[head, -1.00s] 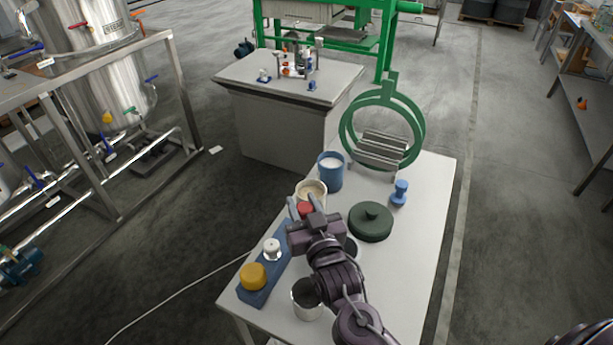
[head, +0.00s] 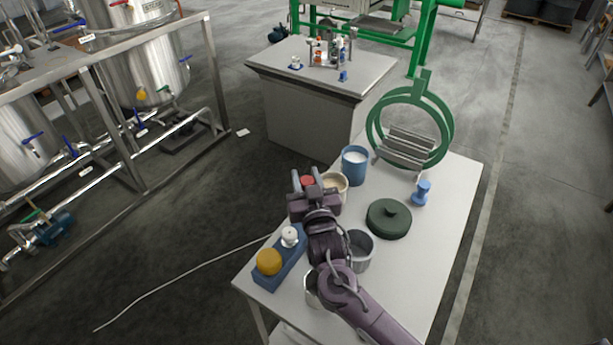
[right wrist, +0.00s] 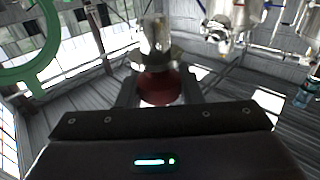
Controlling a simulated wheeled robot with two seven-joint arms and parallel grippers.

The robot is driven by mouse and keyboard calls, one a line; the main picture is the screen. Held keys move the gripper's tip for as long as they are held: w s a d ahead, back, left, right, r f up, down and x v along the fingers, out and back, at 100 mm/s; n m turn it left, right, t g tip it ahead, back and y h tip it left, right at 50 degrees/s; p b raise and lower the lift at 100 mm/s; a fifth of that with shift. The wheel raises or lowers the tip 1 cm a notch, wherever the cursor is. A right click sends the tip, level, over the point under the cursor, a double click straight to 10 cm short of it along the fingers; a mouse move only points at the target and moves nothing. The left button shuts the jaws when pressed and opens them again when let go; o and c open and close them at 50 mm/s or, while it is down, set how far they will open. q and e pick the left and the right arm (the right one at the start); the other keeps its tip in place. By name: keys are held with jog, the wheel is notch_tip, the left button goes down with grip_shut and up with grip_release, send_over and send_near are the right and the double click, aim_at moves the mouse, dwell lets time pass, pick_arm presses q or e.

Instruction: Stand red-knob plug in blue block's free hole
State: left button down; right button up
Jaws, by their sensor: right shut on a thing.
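My right gripper (head: 303,182) is shut on the red-knob plug (head: 307,181), above the far end of the blue block. In the right wrist view the red knob (right wrist: 160,88) sits between the two fingers, with a pale metallic part beyond it. The blue block (head: 287,258) lies along the table's left edge. A yellow knob (head: 269,261) stands at its near end and a white knob (head: 289,236) near its middle. The block's far part and its free hole are hidden behind my gripper and wrist. My left gripper is not in view.
A cream-filled cup (head: 336,184) stands close beside the gripper, with a blue cup (head: 355,165) behind. A grey metal cup (head: 359,250), a dark green lid (head: 389,219), a blue knobbed piece (head: 422,193) and a green ring stand (head: 440,150) occupy the table (head: 440,235).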

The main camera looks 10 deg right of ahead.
jog(key=shift+f+b, duration=1.75)
jog(key=shift+f, duration=1.05)
jog(key=shift+p, duration=0.35)
jog(key=shift+f+b, duration=0.75)
jog(key=shift+f, duration=0.2)
jog(key=shift+s+f, duration=0.1)
jog(key=shift+f, duration=0.1)
